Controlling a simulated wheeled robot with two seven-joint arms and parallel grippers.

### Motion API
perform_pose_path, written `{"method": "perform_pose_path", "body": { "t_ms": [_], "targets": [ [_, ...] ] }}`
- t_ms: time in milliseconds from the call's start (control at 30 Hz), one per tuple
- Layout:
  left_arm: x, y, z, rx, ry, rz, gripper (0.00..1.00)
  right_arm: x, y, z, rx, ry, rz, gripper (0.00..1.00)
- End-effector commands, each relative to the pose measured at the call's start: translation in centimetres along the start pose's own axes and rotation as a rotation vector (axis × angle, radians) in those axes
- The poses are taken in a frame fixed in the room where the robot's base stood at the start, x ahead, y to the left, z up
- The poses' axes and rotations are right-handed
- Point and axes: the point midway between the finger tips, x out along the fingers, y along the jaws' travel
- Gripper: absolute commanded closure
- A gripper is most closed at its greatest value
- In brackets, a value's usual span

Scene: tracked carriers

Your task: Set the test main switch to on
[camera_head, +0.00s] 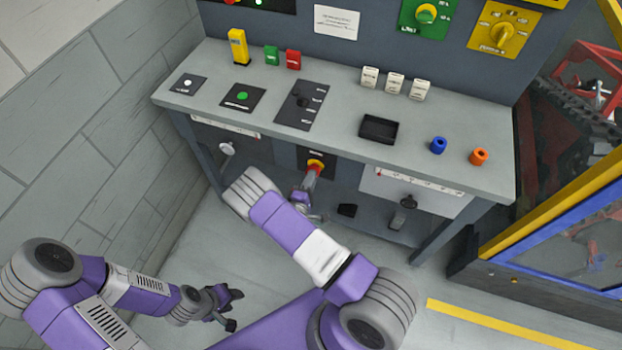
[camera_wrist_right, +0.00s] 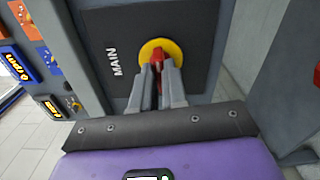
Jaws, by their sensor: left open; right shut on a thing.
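The main switch (camera_head: 316,163) is a red handle on a yellow round plate, on a dark panel under the front edge of the bench. It also shows in the right wrist view (camera_wrist_right: 148,47), beside the word MAIN. My right gripper (camera_head: 311,176) is shut on the red handle, its two fingers on either side of it in the wrist view (camera_wrist_right: 159,70). The fingers hide much of the handle, and I cannot tell which position it is set to. My left gripper (camera_head: 232,308) is open and empty, low above the floor and away from the bench.
The grey bench (camera_head: 345,142) carries small blocks, control plates and a black tray (camera_head: 379,128). A white panel with a dark knob (camera_head: 409,203) hangs under its right part. A yellow-and-blue framed enclosure (camera_head: 560,230) stands at right, and a wall at left. Floor before the bench is open.

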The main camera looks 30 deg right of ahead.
Motion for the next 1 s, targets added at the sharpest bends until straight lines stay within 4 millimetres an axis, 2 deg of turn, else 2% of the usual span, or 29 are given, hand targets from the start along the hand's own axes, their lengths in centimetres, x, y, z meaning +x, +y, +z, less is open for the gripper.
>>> {"method": "perform_pose_path", "body": {
  "t_ms": [300, 800, 833, 1000],
  "targets": [
    [0.04, -0.01, 0.0, 0.0, 0.0, 0.0, 0.57, -0.11, -0.16, -0.08, 0.105, 0.003, -0.004, 1.0],
    [0.04, -0.02, 0.0, 0.0, 0.0, 0.0, 0.57, -0.12, -0.17, -0.09, 0.121, 0.003, -0.004, 1.0],
    [0.04, -0.02, 0.0, 0.0, 0.0, 0.0, 0.57, -0.12, -0.17, -0.1, 0.12, 0.003, -0.004, 0.84],
    [0.04, -0.02, 0.0, 0.0, 0.0, 0.0, 0.57, -0.08, -0.13, -0.07, 0.12, 0.002, -0.002, 0.62]
  ]
}}
